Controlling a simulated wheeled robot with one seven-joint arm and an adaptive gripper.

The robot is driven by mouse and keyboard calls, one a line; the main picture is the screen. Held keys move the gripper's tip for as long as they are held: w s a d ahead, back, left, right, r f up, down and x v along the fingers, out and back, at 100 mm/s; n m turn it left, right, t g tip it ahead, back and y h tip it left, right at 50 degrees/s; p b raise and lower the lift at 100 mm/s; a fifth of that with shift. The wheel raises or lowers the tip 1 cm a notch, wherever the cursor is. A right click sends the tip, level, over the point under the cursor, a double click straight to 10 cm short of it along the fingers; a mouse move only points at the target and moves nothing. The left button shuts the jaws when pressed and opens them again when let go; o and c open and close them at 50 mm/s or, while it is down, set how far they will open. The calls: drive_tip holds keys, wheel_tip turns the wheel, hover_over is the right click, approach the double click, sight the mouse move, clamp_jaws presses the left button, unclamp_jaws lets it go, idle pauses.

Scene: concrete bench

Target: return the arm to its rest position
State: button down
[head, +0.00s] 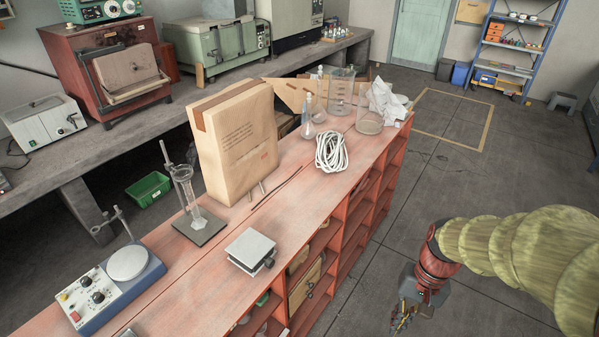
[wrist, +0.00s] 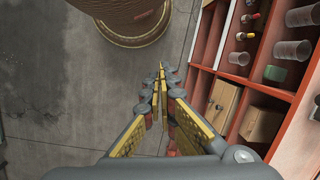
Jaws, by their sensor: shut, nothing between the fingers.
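My gripper (head: 402,318) hangs at the lower right of the head view, over the floor to the right of the red bench (head: 330,190). The yellow sleeved part of my arm reaches in from the right edge. In the wrist view my gripper (wrist: 161,75) is shut, with its fingertips together and nothing between them. It points toward the concrete floor, beside the open shelves of the bench (wrist: 202,60). The gripper is apart from the bench in the head view.
On the bench stand a large paper bag (head: 235,140), a coiled white cable (head: 331,152), a small jack platform (head: 251,249), a hotplate stirrer (head: 108,288) and glassware (head: 369,118). The shelves hold boxes (wrist: 222,105) and jars (wrist: 292,52). The floor (head: 440,190) right of the bench is clear.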

drive_tip(key=s+a+r+n+t+h, duration=0.1)
drive_tip(key=s+a+r+n+t, duration=0.1)
drive_tip(key=r, duration=0.7)
drive_tip(key=s+a+r+n+t+h, duration=0.1)
drive_tip(key=s+a+r+n+t, duration=0.1)
drive_tip(key=r+t, duration=0.3)
wheel_tip(320, 180, up, 4)
drive_tip(key=shift+r, duration=0.1)
